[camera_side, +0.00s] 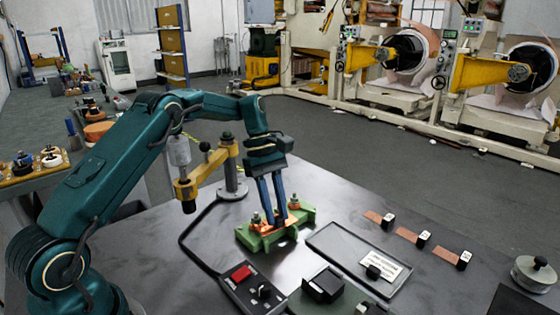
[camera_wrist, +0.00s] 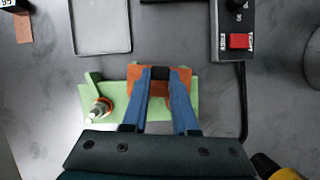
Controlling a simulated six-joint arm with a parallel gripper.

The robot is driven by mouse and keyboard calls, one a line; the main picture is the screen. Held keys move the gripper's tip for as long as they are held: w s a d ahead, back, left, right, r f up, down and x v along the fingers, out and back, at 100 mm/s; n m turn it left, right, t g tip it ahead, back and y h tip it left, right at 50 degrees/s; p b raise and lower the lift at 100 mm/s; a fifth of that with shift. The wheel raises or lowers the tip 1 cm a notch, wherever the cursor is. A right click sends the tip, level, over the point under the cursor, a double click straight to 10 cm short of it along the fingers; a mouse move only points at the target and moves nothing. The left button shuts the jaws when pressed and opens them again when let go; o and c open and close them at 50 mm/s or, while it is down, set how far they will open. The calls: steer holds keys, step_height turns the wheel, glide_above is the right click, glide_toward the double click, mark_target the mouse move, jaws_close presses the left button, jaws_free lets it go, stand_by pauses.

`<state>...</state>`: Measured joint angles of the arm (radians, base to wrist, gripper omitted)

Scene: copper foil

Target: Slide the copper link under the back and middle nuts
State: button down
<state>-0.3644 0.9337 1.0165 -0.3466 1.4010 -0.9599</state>
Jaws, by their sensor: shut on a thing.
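The copper link (camera_wrist: 181,76) is an orange plate with a black grip block (camera_wrist: 160,73). My gripper (camera_wrist: 160,79), with two blue fingers, is shut on that block. The link lies over the green fixture (camera_side: 250,241), and its orange also shows low at my fingertips in the side view (camera_side: 265,228). A stud with a nut (camera_side: 256,218) stands at the fixture's left end, and another (camera_side: 294,202) at its right end. In the wrist view one stud with its nut (camera_wrist: 101,108) is clear of the link. My fingers and hand hide the rest; I cannot tell whether the link is under any nut.
An empty grey tray (camera_side: 345,236) with a label lies right of the fixture. Several copper pieces (camera_side: 411,236) with numbered black blocks lie beyond it. A control box with a red button (camera_side: 241,273) stands in front. A yellow-armed stand (camera_side: 206,165) rises close behind on the left.

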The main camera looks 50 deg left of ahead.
steer(key=shift+f, duration=0.5)
steer(key=shift+w+a, duration=0.15)
steer(key=shift+a, duration=1.05)
stand_by(1.8)
steer(key=shift+f, duration=0.15)
stand_by(0.7)
steer(key=c, duration=1)
jaws_free()
steer(key=shift+r, duration=1.5)
steer(key=o, duration=0.6)
steer(key=shift+c, duration=0.2)
